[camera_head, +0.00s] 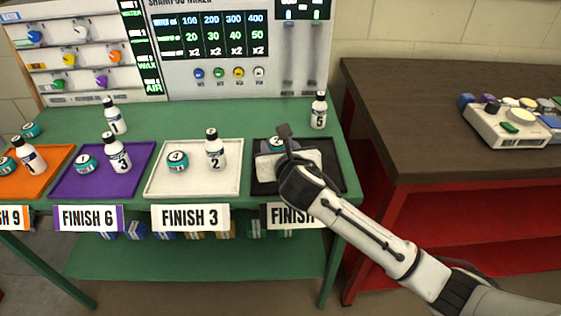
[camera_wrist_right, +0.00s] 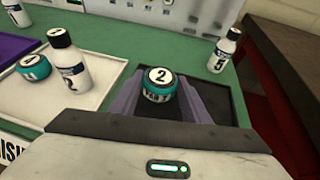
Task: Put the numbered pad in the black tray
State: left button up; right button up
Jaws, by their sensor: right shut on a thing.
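A round teal pad (camera_wrist_right: 158,82) with a white top marked 2 sits between the two grey fingers of my right gripper (camera_wrist_right: 160,90), which is shut on it. In the head view the right gripper (camera_head: 275,146) is over the black tray (camera_head: 259,184), and only a small part of the pad (camera_head: 275,141) shows past the hand. The black tray (camera_wrist_right: 228,102) also shows to the right of the fingers in the wrist view. I cannot tell whether the pad touches the tray floor. My left gripper is not in view.
A white tray (camera_head: 153,189) with a teal pad (camera_head: 177,161) and bottle 2 (camera_head: 214,150) is just left. Purple (camera_head: 60,190) and orange trays (camera_head: 40,186) are farther left. Bottle 5 (camera_head: 319,111) stands behind the black tray. A brown table (camera_head: 400,120) is right.

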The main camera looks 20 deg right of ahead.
jog(key=shift+f+b, duration=0.35)
jog(key=shift+f, duration=1.75)
jog(key=o, duration=1)
jog(key=p+v, duration=0.1)
jog(key=v, duration=1.1)
jog(key=shift+r+p, duration=0.1)
jog(key=shift+p, duration=0.25)
